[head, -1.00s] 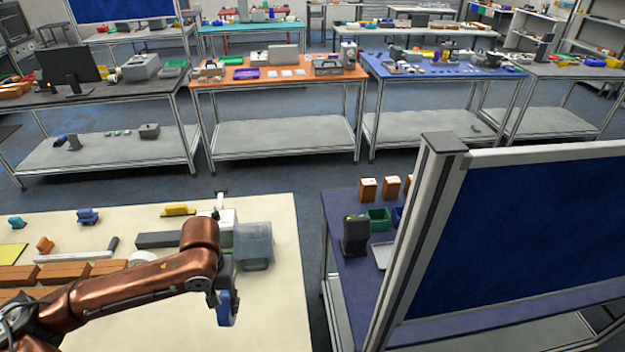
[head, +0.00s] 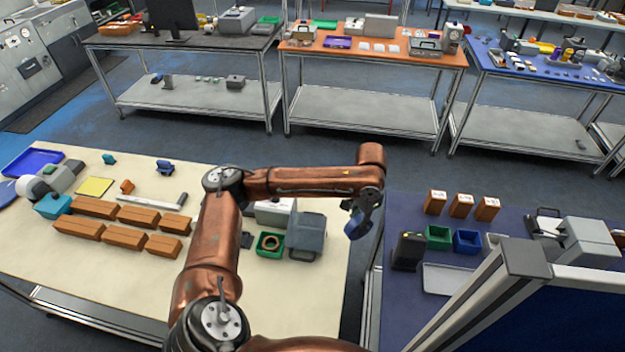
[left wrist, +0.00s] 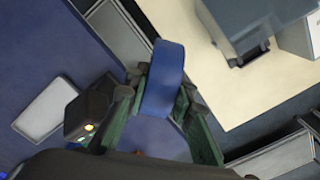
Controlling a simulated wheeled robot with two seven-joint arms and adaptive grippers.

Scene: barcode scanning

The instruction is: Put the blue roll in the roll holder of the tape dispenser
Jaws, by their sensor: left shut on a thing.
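My left gripper (head: 364,211) is shut on the blue roll (head: 355,226). It holds the roll in the air near the gap between the cream table (head: 310,298) and the blue-topped table (head: 420,217). In the left wrist view the blue roll (left wrist: 166,72) stands on edge between the green fingers of the gripper (left wrist: 160,92), with floor and table edges below. I cannot pick out the tape dispenser or its roll holder with certainty. My right gripper is not in view.
A grey case (head: 306,236) and a green bin with a brown ring (head: 270,244) stand on the cream table. On the blue-topped table are a black device (head: 408,251), a green bin (head: 438,237), a blue bin (head: 467,241), a pale tray (head: 450,278) and brown boxes (head: 461,205).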

